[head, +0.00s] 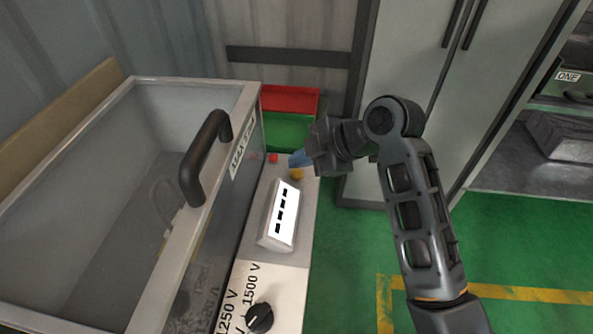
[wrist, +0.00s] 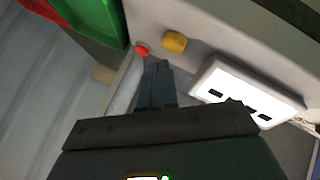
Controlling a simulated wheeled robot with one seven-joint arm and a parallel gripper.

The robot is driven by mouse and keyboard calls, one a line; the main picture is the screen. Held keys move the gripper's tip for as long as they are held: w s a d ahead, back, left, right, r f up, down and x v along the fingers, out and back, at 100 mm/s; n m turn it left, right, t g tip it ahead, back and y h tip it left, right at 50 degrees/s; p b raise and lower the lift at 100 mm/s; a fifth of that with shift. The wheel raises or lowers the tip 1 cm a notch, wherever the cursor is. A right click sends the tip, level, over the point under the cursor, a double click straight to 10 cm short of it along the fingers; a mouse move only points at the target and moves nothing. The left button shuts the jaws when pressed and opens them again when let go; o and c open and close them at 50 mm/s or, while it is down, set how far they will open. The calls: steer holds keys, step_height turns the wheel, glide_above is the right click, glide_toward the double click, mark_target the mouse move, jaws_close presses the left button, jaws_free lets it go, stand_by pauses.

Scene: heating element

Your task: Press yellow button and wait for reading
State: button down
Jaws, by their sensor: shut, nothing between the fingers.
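The yellow button (head: 297,174) sits on the light control panel (head: 305,205), beyond the display. It also shows in the wrist view (wrist: 174,42), beside a smaller red button (wrist: 142,50). The white display (head: 283,212) shows only a row of dashes and no number; part of it shows in the wrist view (wrist: 245,90). My gripper (head: 299,158) is shut and empty. Its blue-grey fingertips are close to the yellow button; in the wrist view the tips (wrist: 157,66) lie just below and between the two buttons. I cannot tell that they touch either one.
A glass-walled box with a black handle (head: 205,155) stands left of the panel. A black knob (head: 259,318) with voltage marks is at the near end. Red (head: 290,99) and green (head: 287,130) bins lie behind the panel. Green floor on the right is clear.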

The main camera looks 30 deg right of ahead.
mark_target(301, 175)
steer(key=shift+f, duration=0.15)
steer(key=shift+f, duration=0.3)
steer(key=shift+f+b, duration=0.45)
stand_by(0.9)
steer(key=shift+r, duration=0.1)
steer(key=shift+r+p, duration=0.75)
steer(key=shift+r, duration=0.05)
steer(key=shift+r, duration=0.1)
step_height(301, 175, up, 5)
steer(key=p, duration=0.4)
stand_by(1.0)
